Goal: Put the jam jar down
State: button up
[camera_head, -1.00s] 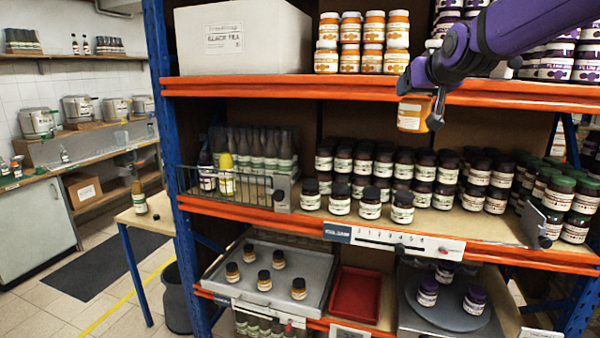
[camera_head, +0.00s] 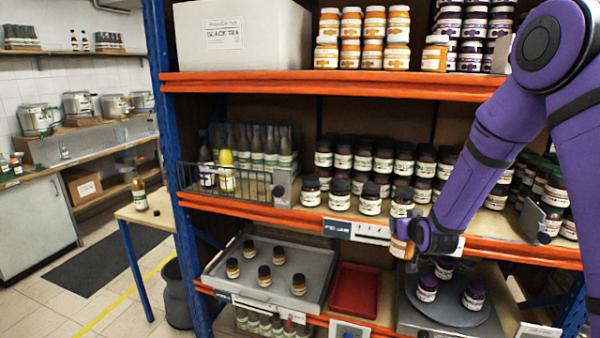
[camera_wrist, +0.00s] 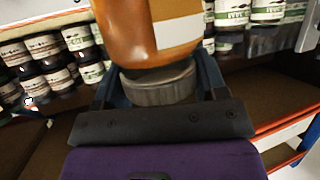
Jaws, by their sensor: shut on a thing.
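An orange jam jar (camera_head: 402,247) with a pale label is held in my gripper (camera_head: 409,228), in front of the shelf unit between the middle and lower shelves. In the wrist view the jar (camera_wrist: 145,28) shows orange glass and a grey lid, with the dark fingers (camera_wrist: 160,90) either side of the lid.
A red tray (camera_head: 355,290) lies left of the round plate. A grey tray (camera_head: 317,262) with several small dark-lidded jars is further left. Similar orange jars (camera_head: 397,24) stand on the top shelf.

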jog(key=s+f, duration=0.5)
jog(key=f, duration=0.3)
jog(key=s+f, duration=0.5)
jog(key=f, duration=0.4)
jog(key=shift+d, duration=0.3)
jog(key=shift+r, duration=0.1)
